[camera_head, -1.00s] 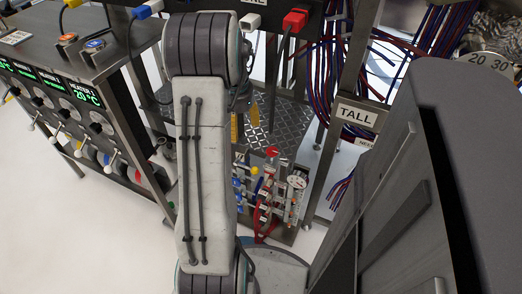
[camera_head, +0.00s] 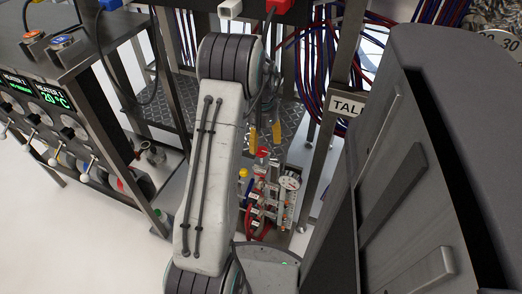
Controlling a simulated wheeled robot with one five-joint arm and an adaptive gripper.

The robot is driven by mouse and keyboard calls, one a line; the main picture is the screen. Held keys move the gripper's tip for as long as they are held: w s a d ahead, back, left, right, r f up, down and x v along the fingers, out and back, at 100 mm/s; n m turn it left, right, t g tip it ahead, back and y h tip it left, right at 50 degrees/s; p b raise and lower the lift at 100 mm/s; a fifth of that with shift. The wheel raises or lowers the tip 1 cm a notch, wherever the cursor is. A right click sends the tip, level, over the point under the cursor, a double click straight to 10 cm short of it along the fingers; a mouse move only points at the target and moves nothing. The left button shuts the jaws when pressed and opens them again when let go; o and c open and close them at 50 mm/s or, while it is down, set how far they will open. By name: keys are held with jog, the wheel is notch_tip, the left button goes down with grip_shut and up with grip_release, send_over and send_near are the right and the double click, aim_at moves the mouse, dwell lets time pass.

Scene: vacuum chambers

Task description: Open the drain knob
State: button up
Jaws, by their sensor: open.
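A small valve panel (camera_head: 276,200) stands low behind my arm. It carries a red knob (camera_head: 263,152), a yellow knob (camera_head: 243,173), a round white gauge (camera_head: 290,183) and red tubing (camera_head: 256,220). I cannot tell which part is the drain knob; the labels are too small to read. My arm hides the panel's left side. My gripper (camera_head: 265,134) shows two yellow fingertips pointing down, apart and empty. They appear just above the red knob in the picture; I cannot judge the gap in depth.
A heater cabinet (camera_head: 75,95) with levers and displays stands at the left. Blue and red cables (camera_head: 320,65) hang behind. Pale floor (camera_head: 95,235) is clear at lower left.

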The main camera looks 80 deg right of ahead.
aim_at(262, 150)
jog(key=shift+f+b, duration=0.65)
jog(key=shift+f, duration=1.65)
jog(key=shift+o, duration=0.2)
jog(key=c, duration=1.2)
